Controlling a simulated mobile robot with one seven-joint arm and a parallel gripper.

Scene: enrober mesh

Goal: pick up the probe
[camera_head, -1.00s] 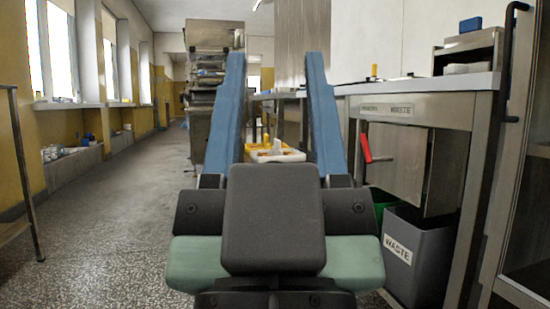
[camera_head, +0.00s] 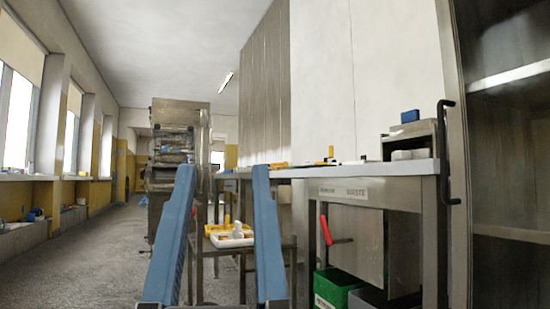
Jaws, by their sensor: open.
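My gripper (camera_head: 223,170) shows from the bottom of the head view, its two long blue fingers spread wide with nothing between them held. I cannot tell for sure which thing is the probe. A small yellow item with a dark base (camera_head: 331,153) stands on the steel-framed counter (camera_head: 400,169), right of my gripper and well apart from it. Flat small items lie beside it on the counter, too small to make out.
A white tray (camera_head: 231,242) with items sits on a low shelf beyond the fingers. A red handle (camera_head: 325,230), a green bin (camera_head: 338,289) and a grey bin (camera_head: 385,299) are under the counter. A steel rack (camera_head: 175,150) stands farther back. The left floor is clear.

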